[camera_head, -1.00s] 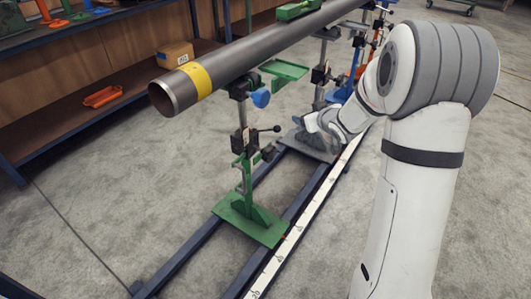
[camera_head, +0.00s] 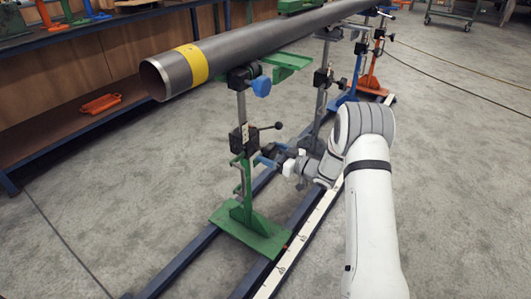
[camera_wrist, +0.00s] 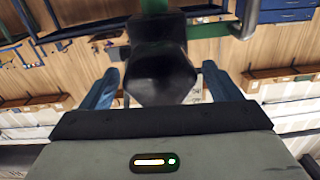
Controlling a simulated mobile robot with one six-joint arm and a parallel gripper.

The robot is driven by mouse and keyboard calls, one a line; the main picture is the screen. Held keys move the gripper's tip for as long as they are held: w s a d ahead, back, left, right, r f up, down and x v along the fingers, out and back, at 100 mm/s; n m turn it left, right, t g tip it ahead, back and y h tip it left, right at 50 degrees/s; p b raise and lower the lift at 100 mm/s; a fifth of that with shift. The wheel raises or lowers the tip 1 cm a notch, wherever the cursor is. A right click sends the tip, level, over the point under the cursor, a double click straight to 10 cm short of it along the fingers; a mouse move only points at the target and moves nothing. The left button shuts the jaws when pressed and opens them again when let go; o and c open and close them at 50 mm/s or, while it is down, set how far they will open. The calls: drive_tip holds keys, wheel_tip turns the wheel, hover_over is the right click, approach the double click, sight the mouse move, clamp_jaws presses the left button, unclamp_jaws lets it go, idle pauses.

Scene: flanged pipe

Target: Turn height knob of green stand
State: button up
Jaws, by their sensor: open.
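The green stand (camera_head: 240,190) stands upright on the floor rails under the near end of the pipe (camera_head: 240,50). A black clamp block and a lever with a ball end (camera_head: 278,125) sit on its post. My gripper (camera_head: 266,162) is just right of the post, below the lever. In the wrist view the blue fingers of my gripper (camera_wrist: 160,72) are open on either side of a black knob (camera_wrist: 160,80). I see gaps between the knob and both fingers. In the head view the knob is largely hidden around my gripper.
A blue pipe-support knob (camera_head: 261,86) is higher on the same stand. Blue (camera_head: 350,95) and orange (camera_head: 370,80) stands are farther along the rails.

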sight(265, 150)
drive_tip(key=shift+x, duration=1.5)
drive_tip(key=shift+c, duration=0.3)
drive_tip(key=c, duration=0.9)
